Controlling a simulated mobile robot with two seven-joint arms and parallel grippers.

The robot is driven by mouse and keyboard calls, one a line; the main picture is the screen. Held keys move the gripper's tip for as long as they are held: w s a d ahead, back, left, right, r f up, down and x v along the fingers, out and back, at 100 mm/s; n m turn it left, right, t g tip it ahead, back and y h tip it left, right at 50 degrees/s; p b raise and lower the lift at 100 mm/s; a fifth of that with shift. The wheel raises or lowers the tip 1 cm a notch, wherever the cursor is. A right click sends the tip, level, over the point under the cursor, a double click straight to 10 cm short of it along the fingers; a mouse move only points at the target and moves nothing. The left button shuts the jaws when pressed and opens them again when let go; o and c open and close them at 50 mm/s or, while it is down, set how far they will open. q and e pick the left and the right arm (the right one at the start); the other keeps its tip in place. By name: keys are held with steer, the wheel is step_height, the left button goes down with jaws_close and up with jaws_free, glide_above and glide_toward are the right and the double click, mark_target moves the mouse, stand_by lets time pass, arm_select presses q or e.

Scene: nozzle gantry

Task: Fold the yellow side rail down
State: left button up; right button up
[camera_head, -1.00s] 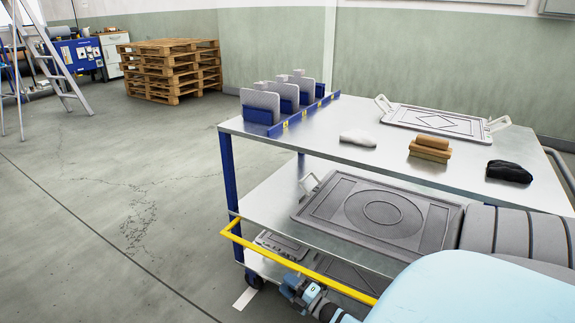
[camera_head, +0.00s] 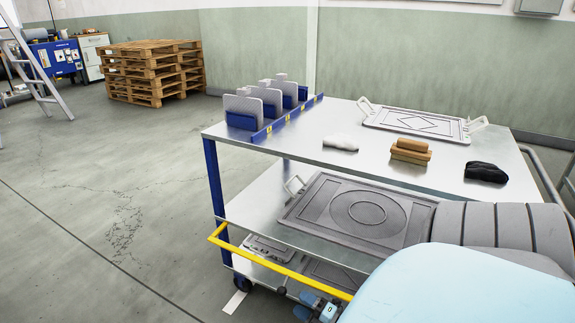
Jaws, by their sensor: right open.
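The yellow side rail (camera_head: 275,263) runs along the near side of the metal cart (camera_head: 235,193), a little below the middle shelf's edge. It slopes down to the right in the picture, and my light blue arm hides its right end. My right gripper (camera_head: 306,303) is open and empty, low at the bottom edge of the picture. It appears just below the rail, partly cut off; I cannot tell whether it touches. My left gripper is not in view.
A large plate (camera_head: 330,208) lies on the middle shelf. Floor left of the cart is clear.

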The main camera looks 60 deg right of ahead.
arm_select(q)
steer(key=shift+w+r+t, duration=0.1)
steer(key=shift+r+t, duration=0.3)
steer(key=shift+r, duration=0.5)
arm_select(e)
steer(key=s, duration=0.4)
steer(key=shift+s+f, duration=0.1)
steer(key=shift+f, duration=0.3)
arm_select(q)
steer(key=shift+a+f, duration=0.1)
